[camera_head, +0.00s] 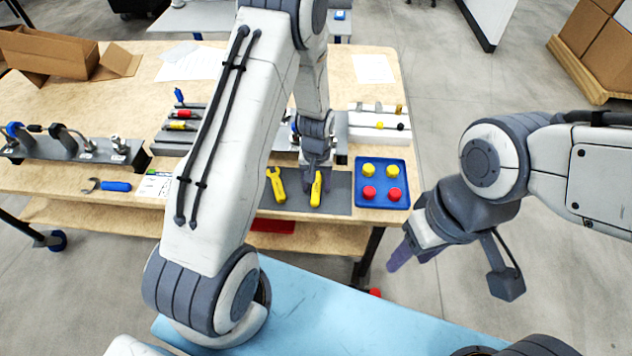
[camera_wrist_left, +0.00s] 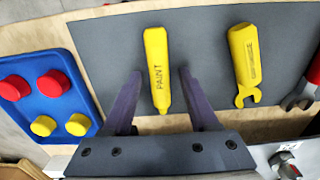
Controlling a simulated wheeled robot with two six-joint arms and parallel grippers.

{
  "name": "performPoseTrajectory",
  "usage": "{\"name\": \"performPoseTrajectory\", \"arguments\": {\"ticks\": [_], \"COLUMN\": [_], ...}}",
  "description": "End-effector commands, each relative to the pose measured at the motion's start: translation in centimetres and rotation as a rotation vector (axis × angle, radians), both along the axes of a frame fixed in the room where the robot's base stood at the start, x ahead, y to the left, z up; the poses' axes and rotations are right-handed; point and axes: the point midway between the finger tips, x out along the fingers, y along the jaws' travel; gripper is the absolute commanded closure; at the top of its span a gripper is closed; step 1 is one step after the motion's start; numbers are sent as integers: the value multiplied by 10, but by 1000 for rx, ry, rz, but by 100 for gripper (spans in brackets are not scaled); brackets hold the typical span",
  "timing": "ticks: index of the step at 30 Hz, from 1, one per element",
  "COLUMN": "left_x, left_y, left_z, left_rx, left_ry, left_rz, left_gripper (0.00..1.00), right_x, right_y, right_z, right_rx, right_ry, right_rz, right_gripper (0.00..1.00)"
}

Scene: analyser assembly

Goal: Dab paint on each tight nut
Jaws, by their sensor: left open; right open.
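A yellow paint marker (camera_wrist_left: 157,68) lettered PAINT lies on the dark grey mat (camera_wrist_left: 200,50). My left gripper (camera_wrist_left: 155,80) is open, its purple fingers on either side of the marker's lower part, not closed on it. In the head view the left gripper (camera_head: 316,182) is over the marker (camera_head: 316,190). My right gripper (camera_head: 408,256) is open and empty, off the table's right side above the floor. Fittings with nuts (camera_head: 88,144) stand on the rack at the left; whether any nut bears paint is too small to tell.
A yellow wrench-like tool (camera_head: 276,186) lies left of the marker. A blue tray (camera_head: 382,203) with red and yellow caps sits to the right. A blue-handled wrench (camera_head: 112,186) and a tool holder (camera_head: 182,128) are further left. A cardboard box (camera_head: 48,52) stands behind.

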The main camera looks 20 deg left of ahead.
Motion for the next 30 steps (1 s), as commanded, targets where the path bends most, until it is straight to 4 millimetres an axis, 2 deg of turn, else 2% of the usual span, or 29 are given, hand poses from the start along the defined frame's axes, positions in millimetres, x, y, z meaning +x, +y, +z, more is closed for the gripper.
{"name": "performPoseTrajectory", "arguments": {"ticks": [3, 4, 8, 9, 17, 30], "left_x": [0, 0, 0, 0, -1, -12], "left_y": [0, 0, 0, 0, 0, -4], "left_z": [0, 0, 0, 0, 6, 56], "left_rx": [0, 0, 0, 0, 0, 0], "left_ry": [0, 0, 0, 0, 0, 0], "left_rz": [0, 0, 0, 0, 0, -1], "left_gripper": [40, 48, 97, 100, 100, 100], "right_x": [0, 0, 0, 0, 0, 0], "right_y": [0, 0, 0, 0, 0, 0], "right_z": [1, 1, 0, 0, 5, 48], "right_rx": [0, 0, 0, 0, 0, 0], "right_ry": [0, 0, 0, 0, 0, 0], "right_rz": [0, 0, 0, 0, 0, 0], "right_gripper": [50, 50, 50, 50, 50, 50]}}
